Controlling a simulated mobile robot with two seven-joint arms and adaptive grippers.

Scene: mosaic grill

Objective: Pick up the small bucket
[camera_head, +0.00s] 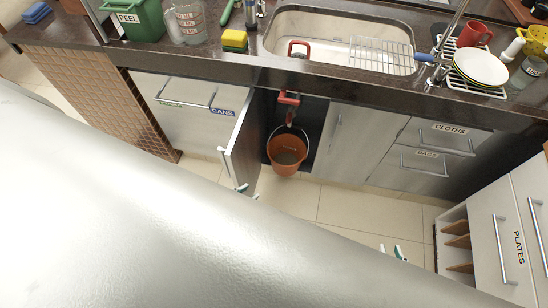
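The small bucket (287,154) is orange-brown and stands upright in the dark open space under the sink. Its thin wire handle stands up over its rim, and a red fitting (289,97) is just above it. My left gripper (247,192) shows only as small teal and white fingertips, in front of and to the left of the bucket, apart from it. My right gripper (391,250) shows only as similar fingertips over the floor, to the right and nearer. Both pairs of tips look spread and empty. A large pale surface hides the rest of both grippers.
An opened cabinet door (241,140) stands just left of the bucket, close to my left gripper. Closed cabinet fronts (357,140) are to the right. The dark counter (200,62) overhangs above. A drawer unit (500,240) stands at right. The tiled floor (330,207) is clear.

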